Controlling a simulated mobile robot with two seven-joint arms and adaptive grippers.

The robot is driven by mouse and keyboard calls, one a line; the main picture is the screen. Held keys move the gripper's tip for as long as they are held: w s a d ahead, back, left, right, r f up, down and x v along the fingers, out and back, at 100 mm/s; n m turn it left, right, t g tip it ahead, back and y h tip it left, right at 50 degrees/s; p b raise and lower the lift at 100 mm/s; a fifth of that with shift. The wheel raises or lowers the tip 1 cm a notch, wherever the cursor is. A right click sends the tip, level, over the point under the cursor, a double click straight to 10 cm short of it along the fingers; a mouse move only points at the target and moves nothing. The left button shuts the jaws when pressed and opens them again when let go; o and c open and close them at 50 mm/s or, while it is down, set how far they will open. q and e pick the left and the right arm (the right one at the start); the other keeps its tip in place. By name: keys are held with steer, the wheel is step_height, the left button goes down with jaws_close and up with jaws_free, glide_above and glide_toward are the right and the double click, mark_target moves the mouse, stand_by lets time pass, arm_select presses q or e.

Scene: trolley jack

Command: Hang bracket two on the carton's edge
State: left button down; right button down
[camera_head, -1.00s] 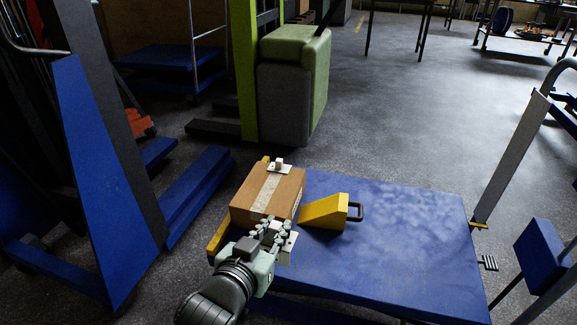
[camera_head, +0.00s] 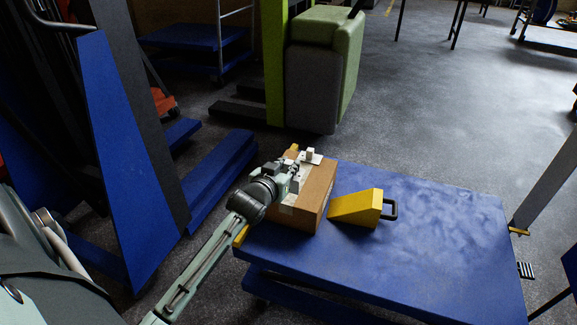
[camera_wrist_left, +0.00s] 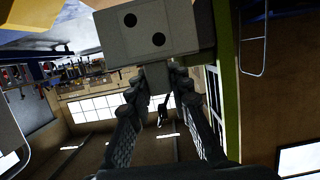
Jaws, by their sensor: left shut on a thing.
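The brown carton (camera_head: 316,190) sits at the left end of the blue trolley top. One white bracket (camera_head: 313,156) is at the carton's far top edge, with a small block standing up on it. My left gripper (camera_head: 294,172) is over the carton's top left part in the head view and hides some of it. It is shut on a second pale bracket. In the left wrist view this bracket (camera_wrist_left: 155,32) is a pale plate with two dark holes, held between the fingertips (camera_wrist_left: 157,85). Whether it touches the carton is hidden. My right gripper is out of view.
A yellow wedge (camera_head: 355,209) with a dark handle stands just right of the carton. The blue trolley top (camera_head: 440,235) is clear further right. A blue upright frame (camera_head: 125,150) stands at the left, and a green and grey machine (camera_head: 320,75) stands behind the trolley.

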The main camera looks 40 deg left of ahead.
mark_target(288, 199)
arm_select(q)
steer(key=shift+r, duration=0.1)
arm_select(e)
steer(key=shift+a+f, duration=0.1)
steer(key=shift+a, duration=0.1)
